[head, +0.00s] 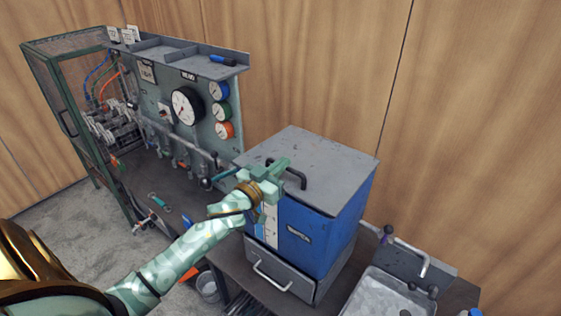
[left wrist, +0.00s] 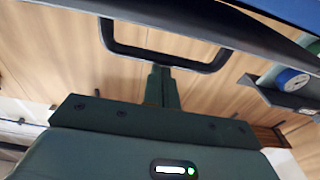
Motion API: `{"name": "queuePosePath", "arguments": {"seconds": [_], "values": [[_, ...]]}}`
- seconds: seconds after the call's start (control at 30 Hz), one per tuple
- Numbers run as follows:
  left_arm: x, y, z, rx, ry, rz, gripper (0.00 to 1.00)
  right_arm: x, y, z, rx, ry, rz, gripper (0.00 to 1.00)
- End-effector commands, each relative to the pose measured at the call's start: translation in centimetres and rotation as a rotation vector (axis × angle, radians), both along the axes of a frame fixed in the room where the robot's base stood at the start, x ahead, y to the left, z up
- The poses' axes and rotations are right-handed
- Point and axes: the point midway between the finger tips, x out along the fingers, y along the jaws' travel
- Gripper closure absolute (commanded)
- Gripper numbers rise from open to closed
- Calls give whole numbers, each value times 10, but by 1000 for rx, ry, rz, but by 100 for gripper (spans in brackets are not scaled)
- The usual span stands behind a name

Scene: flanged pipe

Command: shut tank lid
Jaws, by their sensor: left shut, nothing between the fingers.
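The blue tank (head: 312,232) stands on the workbench, with its grey lid (head: 325,160) lying over its top. I see no clear gap under the lid, but my arm hides part of the front edge. The lid has a black bar handle (head: 292,177); a black handle also spans the top of the left wrist view (left wrist: 165,60). My left gripper (head: 280,165) is shut and empty at the lid's front left corner, beside the handle. Its closed fingers (left wrist: 160,75) point toward the handle; contact cannot be told. My right gripper is out of view.
A gauge panel (head: 187,105) with valves and a shelf stands left of the tank. A green mesh cabinet (head: 62,90) is farther left. A grey drawer (head: 285,275) sits under the tank. A metal sink (head: 385,295) is at the lower right. A wooden wall (head: 460,110) is behind.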

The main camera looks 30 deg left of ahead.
Motion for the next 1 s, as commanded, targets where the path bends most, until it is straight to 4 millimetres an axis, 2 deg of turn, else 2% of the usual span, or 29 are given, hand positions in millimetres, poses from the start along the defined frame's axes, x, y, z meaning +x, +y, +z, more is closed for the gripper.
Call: {"name": "queuePosePath", "arguments": {"seconds": [0.27,0.4,0.53,1.0], "values": [[0,0,-2,-1,-3,0,100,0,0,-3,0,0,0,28],[-3,0,-19,-7,-37,0,100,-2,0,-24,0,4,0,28],[-5,0,-28,-10,-70,1,100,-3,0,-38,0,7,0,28],[-6,1,-25,-6,-73,2,100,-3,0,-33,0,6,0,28]]}}
